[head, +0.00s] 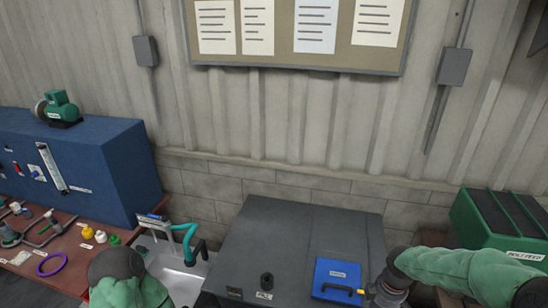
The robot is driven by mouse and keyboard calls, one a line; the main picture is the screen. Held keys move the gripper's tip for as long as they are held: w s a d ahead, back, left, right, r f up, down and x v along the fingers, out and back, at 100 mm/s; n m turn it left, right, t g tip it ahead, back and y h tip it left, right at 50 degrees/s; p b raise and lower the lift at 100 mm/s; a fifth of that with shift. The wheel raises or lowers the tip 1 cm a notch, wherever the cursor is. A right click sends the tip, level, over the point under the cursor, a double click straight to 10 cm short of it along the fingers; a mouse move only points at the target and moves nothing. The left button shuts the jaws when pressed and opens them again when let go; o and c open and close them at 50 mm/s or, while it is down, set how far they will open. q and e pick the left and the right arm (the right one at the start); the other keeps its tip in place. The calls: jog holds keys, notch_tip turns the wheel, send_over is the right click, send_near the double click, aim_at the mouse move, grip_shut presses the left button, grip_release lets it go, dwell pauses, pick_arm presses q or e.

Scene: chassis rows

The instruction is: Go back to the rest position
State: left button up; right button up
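My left arm, with a green sleeve and a dark joint, shows at the bottom left. Its gripper is below the frame and not seen. My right arm comes in from the bottom right in a green sleeve. It bends down at a dark joint, and its grey wrist end shows at the bottom edge, just right of a blue case (337,272) with a dark handle. The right gripper's fingers are not seen. I cannot tell whether the wrist touches the case.
Left are a white basin (176,284) with a teal curved pipe (184,233), a reddish bench (62,250) with small parts, and a blue cabinet (130,170). A green bin (480,228) stands right.

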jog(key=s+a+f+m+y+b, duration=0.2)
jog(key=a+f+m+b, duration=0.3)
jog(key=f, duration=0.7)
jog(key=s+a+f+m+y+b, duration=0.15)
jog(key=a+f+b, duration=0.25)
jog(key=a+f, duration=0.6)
pick_arm(q)
notch_tip(320, 180, down, 17)
jog(key=b, duration=0.7)
jog(key=shift+w+d+b, duration=0.25)
jog(key=shift+w+b, duration=0.05)
jog(key=shift+w, duration=0.05)
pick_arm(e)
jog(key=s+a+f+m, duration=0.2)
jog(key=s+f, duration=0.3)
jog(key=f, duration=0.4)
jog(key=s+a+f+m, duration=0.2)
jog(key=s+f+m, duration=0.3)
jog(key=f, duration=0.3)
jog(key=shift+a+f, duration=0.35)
